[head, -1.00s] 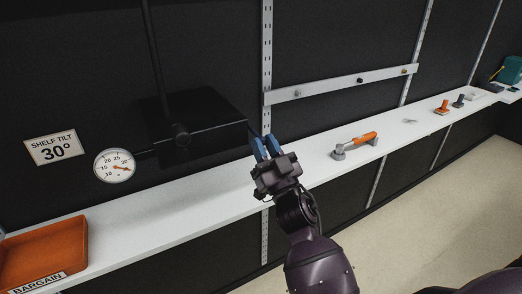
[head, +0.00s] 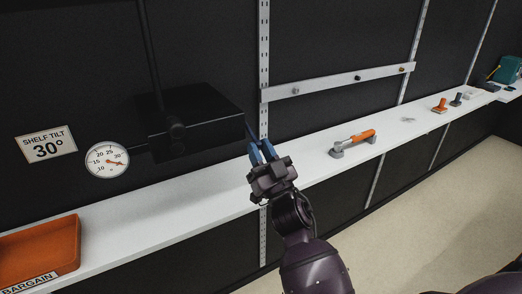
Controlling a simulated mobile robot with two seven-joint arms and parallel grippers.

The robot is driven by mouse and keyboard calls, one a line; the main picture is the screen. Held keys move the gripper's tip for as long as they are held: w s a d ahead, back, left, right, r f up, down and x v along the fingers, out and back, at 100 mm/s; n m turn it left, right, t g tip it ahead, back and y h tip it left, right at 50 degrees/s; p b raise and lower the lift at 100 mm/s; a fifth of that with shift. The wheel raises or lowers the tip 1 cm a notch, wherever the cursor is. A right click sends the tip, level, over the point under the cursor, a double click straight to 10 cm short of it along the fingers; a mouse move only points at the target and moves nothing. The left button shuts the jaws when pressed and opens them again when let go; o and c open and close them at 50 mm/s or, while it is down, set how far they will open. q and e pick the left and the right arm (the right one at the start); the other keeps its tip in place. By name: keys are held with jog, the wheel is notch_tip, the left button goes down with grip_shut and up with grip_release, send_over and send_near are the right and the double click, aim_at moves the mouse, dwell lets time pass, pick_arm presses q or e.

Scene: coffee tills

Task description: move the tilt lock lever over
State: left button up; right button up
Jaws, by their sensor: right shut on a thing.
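My right gripper (head: 261,150), with blue fingertips, is shut on this lever beside the box's right end, above the shelf. The fingers hide part of the lever. My left gripper is not in view.
A round dial (head: 107,159) and a sign reading "SHELF TILT 30°" (head: 46,145) are left of the box. An orange bargain tray (head: 70,240) is at lower left. The shelf (head: 160,219) carries an orange-handled tool (head: 353,143) right of my gripper. A metal rail (head: 330,82) runs behind.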

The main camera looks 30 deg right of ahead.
jog(key=shift+w+f+b, duration=0.35)
jog(key=shift+f+b, duration=0.05)
jog(key=shift+f, duration=0.35)
jog(key=shift+w+f+b, duration=0.8)
jog(key=shift+f+b, duration=0.1)
jog(key=shift+f, duration=0.15)
jog(key=shift+w, duration=0.1)
jog(key=shift+w+f+b, duration=0.75)
jog(key=shift+w+b, duration=0.05)
jog(key=shift+w, duration=0.3)
